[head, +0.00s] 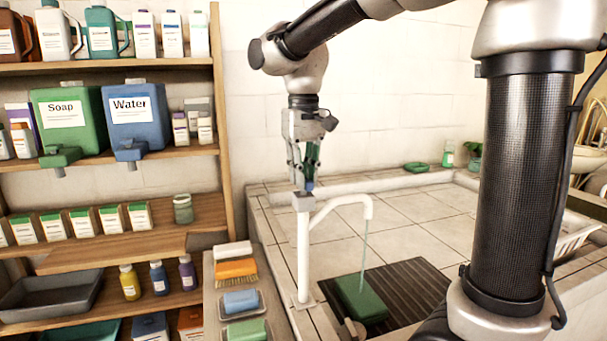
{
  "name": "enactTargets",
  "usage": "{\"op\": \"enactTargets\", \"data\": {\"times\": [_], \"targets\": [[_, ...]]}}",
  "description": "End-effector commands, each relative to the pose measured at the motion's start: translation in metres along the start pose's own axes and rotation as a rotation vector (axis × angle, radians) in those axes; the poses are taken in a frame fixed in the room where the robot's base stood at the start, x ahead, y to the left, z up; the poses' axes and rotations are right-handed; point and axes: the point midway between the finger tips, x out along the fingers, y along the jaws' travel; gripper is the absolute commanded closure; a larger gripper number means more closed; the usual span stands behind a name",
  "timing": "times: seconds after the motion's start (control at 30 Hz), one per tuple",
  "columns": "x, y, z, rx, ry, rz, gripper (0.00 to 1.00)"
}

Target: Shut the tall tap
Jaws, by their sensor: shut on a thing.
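The tall tap (304,250) is a white upright pipe with a curved spout and a grey block at its top. A thin stream of water (364,245) runs from its spout onto a green block (360,298) on the dark slatted drain. My gripper (304,183) points down directly over the tap's top. Its fingers are shut on the tap's handle, a small dark piece with a blue end; the fingers hide most of it, so its exact angle cannot be told.
A shelf unit (222,110) with bottles, boxes and the Soap and Water dispensers stands at left. A narrow ledge (230,284) with a brush and soap dishes lies left of the tap. A green dish (416,167) sits on the back rim. The tiled top (410,207) is mostly clear.

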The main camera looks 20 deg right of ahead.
Motion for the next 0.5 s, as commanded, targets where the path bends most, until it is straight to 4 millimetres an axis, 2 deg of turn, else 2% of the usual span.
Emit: {"op": "enactTargets", "data": {"times": [0.2,0.5], "targets": [[-0.0011,0.0002,-0.0007,0.118,0.003,0.0,1.0],[-0.0012,0.0002,-0.0008,0.193,0.004,0.0,1.0]]}}
